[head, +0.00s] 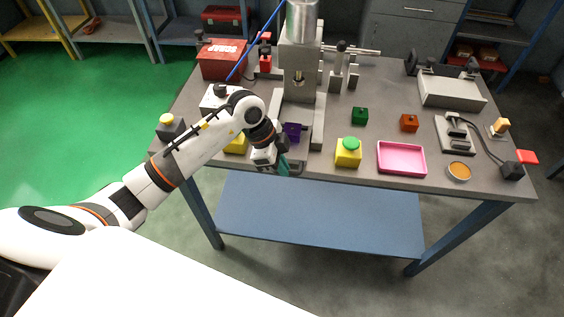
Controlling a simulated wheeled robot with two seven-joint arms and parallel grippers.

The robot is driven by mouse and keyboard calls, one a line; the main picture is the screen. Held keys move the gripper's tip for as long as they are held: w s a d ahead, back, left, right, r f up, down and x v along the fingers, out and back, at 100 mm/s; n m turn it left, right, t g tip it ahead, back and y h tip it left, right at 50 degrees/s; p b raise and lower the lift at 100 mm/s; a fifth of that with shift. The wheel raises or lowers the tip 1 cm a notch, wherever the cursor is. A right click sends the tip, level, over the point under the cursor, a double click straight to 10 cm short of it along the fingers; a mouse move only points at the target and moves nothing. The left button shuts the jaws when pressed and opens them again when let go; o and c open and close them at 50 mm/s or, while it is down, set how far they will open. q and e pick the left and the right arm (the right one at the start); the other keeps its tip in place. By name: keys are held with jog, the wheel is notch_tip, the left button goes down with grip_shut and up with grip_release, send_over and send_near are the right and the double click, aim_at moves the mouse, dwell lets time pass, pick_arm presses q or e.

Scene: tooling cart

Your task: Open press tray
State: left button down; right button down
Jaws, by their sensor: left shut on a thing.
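The press (300,60) stands at the back middle of the cart top, with a tall grey column and a grey base. A dark press tray (298,167) shows low at the front of the press, by the cart's front edge. The wrist hides much of the tray and the exact grip. My right gripper is out of view.
A red scrap bin (222,62) stands back left. Floor before the cart is clear.

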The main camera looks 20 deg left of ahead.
pick_arm(q)
jog(key=c, duration=1.5)
grip_release()
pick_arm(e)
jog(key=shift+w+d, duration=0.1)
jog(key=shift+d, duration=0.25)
